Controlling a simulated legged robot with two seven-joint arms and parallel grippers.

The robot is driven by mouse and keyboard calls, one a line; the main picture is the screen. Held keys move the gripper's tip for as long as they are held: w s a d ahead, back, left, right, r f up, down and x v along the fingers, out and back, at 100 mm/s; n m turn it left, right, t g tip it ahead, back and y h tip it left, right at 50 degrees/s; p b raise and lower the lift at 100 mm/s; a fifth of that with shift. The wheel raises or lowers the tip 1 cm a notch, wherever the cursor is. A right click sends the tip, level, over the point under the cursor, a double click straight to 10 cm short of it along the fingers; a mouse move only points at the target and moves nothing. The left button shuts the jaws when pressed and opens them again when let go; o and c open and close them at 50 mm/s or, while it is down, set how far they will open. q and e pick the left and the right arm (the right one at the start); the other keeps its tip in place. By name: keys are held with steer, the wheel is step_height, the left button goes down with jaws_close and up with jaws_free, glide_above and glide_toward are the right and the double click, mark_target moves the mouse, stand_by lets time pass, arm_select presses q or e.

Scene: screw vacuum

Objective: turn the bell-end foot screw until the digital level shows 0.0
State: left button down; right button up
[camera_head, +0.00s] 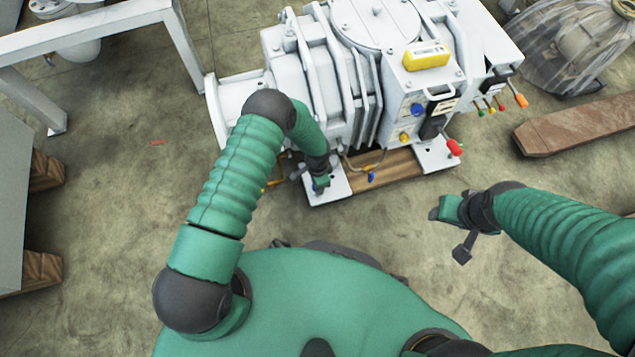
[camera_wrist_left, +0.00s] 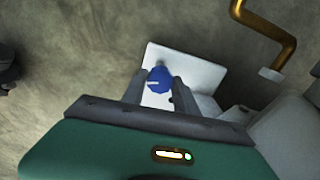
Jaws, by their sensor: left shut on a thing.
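The vacuum pump (camera_head: 320,80) is a large white machine on feet at the top middle of the head view. The yellow digital level (camera_head: 427,55) lies on its top right; its reading is too small to make out. My left gripper (camera_head: 320,184) is down at the front left foot plate (camera_head: 327,192). In the left wrist view the left gripper (camera_wrist_left: 158,88) is shut on a blue screw knob (camera_wrist_left: 159,79) above the white foot plate (camera_wrist_left: 185,65).
Wooden beams (camera_head: 385,172) lie under the pump, and another beam (camera_head: 580,125) lies at the right. A red knob (camera_head: 454,147) and a blue tag (camera_head: 372,177) show at the pump's front. A grey metal frame (camera_head: 90,35) stands at the left.

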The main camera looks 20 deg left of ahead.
stand_by(0.3)
arm_select(q)
steer(key=c, duration=0.9)
jaws_free()
steer(key=shift+c, duration=0.2)
step_height(320, 180, up, 17)
steer(key=p, duration=0.8)
steer(key=shift+p, duration=0.3)
